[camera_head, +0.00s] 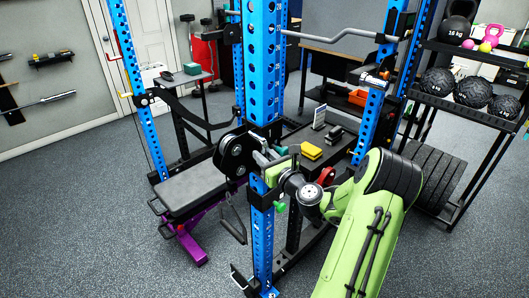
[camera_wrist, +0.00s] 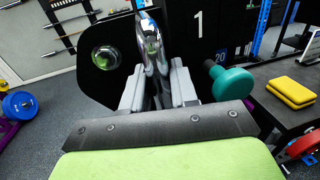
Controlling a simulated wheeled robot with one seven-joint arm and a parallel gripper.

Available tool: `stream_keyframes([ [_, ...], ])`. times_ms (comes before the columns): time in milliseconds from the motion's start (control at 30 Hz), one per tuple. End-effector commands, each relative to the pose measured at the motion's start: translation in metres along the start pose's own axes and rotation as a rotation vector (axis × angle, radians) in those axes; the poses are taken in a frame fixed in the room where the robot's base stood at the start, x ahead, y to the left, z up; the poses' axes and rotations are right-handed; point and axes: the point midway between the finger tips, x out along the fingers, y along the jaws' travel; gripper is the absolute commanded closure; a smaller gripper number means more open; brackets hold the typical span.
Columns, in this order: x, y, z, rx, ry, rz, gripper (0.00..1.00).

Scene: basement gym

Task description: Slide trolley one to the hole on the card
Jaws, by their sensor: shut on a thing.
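Trolley one is a black plate carriage with a white "1" in the wrist view (camera_wrist: 105,65). In the head view its black round part (camera_head: 236,154) sits on the near blue upright (camera_head: 262,60). My gripper (camera_wrist: 157,88) is shut on its chrome handle (camera_wrist: 151,45), which stands between the grey fingers. A teal knob (camera_wrist: 230,83) sticks out right of the fingers. In the head view my gripper (camera_head: 270,164) is beside the upright and partly hidden. A small white card (camera_head: 319,117) stands on the dark table; its writing is too small to read.
Yellow blocks (camera_head: 311,149) lie on the dark table (camera_head: 335,152) right of the upright. A black bench (camera_head: 190,190) with a purple base stands left. A rack with black balls (camera_head: 473,94) is at the right. Grey floor is open at front left.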

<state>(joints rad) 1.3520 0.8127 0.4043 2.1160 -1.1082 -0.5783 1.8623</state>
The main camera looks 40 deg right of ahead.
Motion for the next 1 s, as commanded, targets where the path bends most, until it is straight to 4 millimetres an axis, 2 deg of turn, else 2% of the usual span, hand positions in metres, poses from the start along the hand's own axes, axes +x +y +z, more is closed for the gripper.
stream_keyframes([
  [367,0.0,0.0,-0.002,0.0,0.004,0.0,1.0],
  [400,0.0,0.0,-0.002,0.0,0.003,0.0,0.66],
  [500,0.0,0.0,-0.002,0.0,0.002,0.0,0.53],
  [800,-0.004,-0.001,-0.002,0.0,0.002,-0.001,0.53],
  [867,-0.011,-0.001,-0.002,0.001,0.002,-0.002,0.53],
  [1000,-0.046,-0.002,-0.004,0.005,0.005,-0.007,0.53],
])
